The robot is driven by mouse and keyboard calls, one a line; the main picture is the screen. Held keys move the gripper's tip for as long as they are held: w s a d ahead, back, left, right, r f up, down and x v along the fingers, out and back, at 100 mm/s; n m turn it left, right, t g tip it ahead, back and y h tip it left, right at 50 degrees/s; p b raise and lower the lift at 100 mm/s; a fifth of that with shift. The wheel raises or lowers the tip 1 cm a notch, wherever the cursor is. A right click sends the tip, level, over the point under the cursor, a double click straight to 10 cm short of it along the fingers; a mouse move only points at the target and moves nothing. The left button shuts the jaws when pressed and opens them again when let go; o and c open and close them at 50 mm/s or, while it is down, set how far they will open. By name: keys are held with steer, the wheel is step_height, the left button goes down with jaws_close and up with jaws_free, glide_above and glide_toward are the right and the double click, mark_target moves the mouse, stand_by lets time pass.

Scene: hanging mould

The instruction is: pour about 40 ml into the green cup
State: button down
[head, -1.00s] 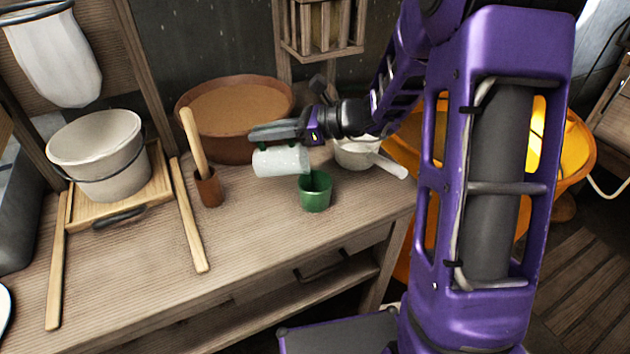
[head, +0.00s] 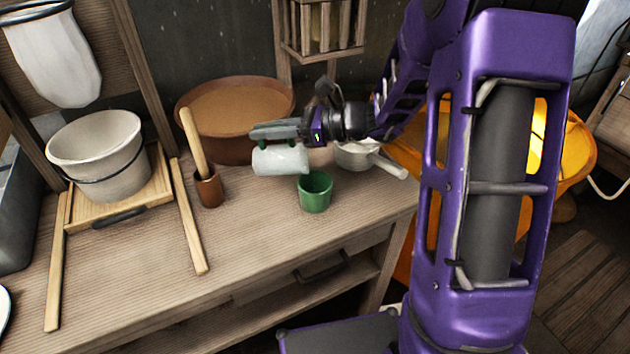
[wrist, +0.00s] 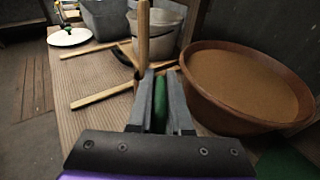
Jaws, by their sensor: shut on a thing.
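The green cup (head: 315,192) stands upright on the wooden bench in the head view; its inside looks dark and I cannot tell its level. My gripper (head: 275,133) is shut on a pale, speckled cup (head: 280,160) by what looks like its green handle. That cup is tipped on its side, its right end just above and left of the green cup's rim, apart from it. No stream of liquid shows between them. In the wrist view my gripper (wrist: 160,105) has a green part between its fingers; the pale cup's body is hidden there.
A brown basin (head: 235,120) stands behind my gripper. A white long-handled pan (head: 357,155) is right of it. A wooden stick stands in a brown holder (head: 208,188) to the left. A pale bucket (head: 98,160) sits on a wooden tray. The bench's front is clear.

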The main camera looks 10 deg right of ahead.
steer(key=shift+s+d+r+y, duration=0.1)
steer(key=shift+d+r+y, duration=0.15)
steer(key=shift+y, duration=0.05)
stand_by(0.5)
